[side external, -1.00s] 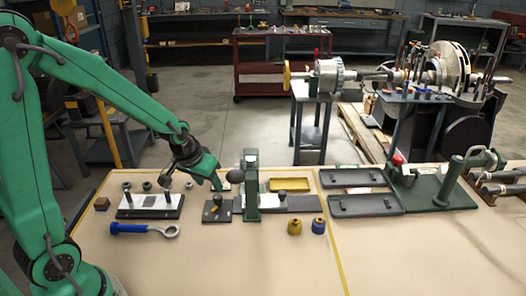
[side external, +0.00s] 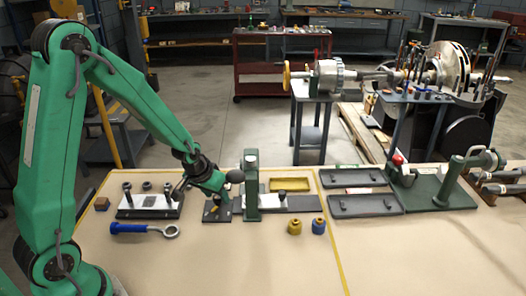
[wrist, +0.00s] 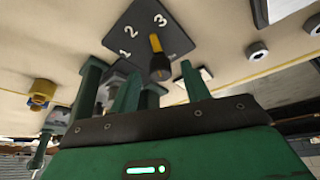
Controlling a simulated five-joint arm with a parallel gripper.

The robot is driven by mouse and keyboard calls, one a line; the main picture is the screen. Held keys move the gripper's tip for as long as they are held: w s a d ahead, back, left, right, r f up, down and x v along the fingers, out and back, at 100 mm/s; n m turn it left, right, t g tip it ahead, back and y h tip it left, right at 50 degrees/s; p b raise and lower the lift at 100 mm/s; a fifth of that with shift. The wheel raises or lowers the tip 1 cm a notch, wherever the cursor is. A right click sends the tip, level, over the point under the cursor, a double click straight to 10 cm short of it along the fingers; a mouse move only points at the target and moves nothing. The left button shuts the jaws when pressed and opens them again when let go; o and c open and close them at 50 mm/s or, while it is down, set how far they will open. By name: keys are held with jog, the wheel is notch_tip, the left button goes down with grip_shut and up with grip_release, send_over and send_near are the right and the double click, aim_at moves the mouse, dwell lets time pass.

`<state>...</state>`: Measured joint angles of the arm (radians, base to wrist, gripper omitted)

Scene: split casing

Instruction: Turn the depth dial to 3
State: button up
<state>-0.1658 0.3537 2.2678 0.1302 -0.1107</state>
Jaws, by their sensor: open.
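The depth dial is a dark knob with a yellow pointer (wrist: 155,43), seen in the wrist view on a dark plate (wrist: 178,40) marked 1, 2 and 3. The pointer faces the 2–3 side, nearer the 3; its exact setting I cannot tell. In the side view the plate (side external: 211,217) lies on the bench, and my gripper hides the knob. My gripper (side external: 217,196) is low over this plate. In the wrist view my gripper (wrist: 160,67) is open, with the knob appearing between its green fingers. Whether they touch it I cannot tell.
A green upright post (side external: 251,183) stands just right of the plate. A light block on a dark base (side external: 152,203) is left of it. A blue-handled eye tool (side external: 130,228) and yellow (side external: 294,226) and blue (side external: 319,226) pieces lie in front.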

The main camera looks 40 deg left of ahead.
jog(key=shift+w+f, duration=0.1)
jog(key=shift+f, duration=0.05)
jog(key=c, duration=1)
jog(key=shift+a+m, duration=0.1)
jog(key=shift+m, duration=1.5)
